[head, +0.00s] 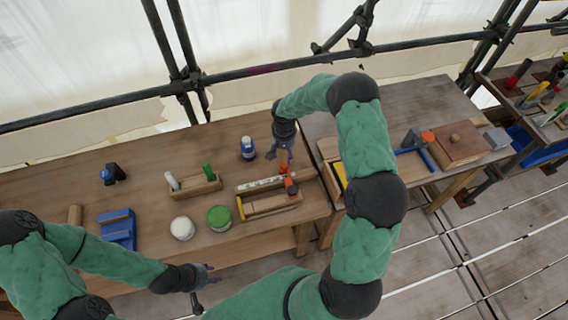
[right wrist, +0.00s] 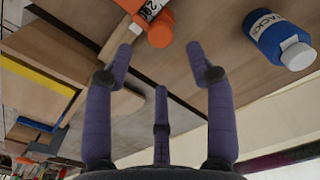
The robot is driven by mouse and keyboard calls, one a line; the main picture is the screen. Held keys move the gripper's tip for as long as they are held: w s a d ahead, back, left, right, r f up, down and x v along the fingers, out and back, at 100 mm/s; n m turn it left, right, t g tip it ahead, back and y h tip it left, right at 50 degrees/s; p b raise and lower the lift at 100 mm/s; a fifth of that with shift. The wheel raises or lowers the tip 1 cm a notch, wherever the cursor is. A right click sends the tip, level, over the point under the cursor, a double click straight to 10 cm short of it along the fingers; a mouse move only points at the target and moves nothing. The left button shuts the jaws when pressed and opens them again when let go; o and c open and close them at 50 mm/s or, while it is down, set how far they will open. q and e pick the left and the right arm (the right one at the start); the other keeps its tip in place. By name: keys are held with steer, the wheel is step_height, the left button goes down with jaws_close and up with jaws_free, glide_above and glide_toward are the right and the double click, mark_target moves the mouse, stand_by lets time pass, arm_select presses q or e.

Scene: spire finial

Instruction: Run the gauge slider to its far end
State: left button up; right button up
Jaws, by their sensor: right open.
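The gauge is a pale marked strip (head: 258,184) on the wooden bench, with an orange slider (head: 284,170) near its right end. In the right wrist view the orange slider (right wrist: 161,28) sits at the top, by the printed strip (right wrist: 146,8). My right gripper (head: 283,152) is open and empty, just above and beyond the slider; in its wrist view the spread fingers (right wrist: 160,72) point toward the slider, with no clear contact. My left gripper (head: 203,286) hangs in front of the bench, its fingers apart and empty, away from the gauge.
A blue bottle (head: 247,148) stands close left of my right gripper. A second table (head: 400,182) adjoins right.

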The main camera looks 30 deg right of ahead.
mark_target(284, 165)
step_height(284, 165, down, 7)
steer(key=shift+f, duration=0.2)
stand_by(0.3)
